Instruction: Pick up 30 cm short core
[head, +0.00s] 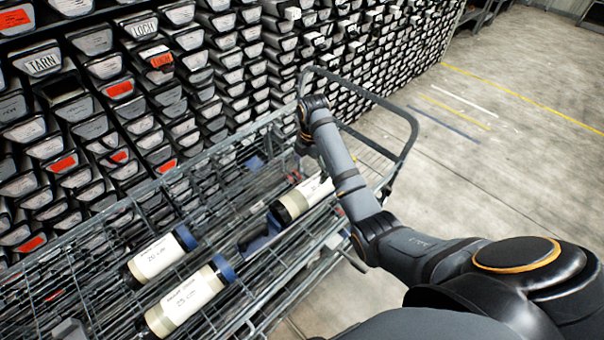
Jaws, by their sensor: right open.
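A core with a cream label and a black near end (303,199) lies in the wire cart (408,125). My right forearm hides its far end, and I cannot read its length. A core labelled what looks like 20 cm (160,257) and one labelled 25 cm (187,300) lie in the cart at the lower left, each with a blue cap. My right gripper (304,150) hangs over the far part of the cart, above and beyond the partly hidden core. It is open, small and dark here, and holds nothing that I can see. My left gripper is out of view.
A rack of labelled core trays (190,85) fills the left and back, close behind the cart. The cart's wire sides and raised handle frame surround the cores. Concrete floor (500,140) with painted lines is clear at the right.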

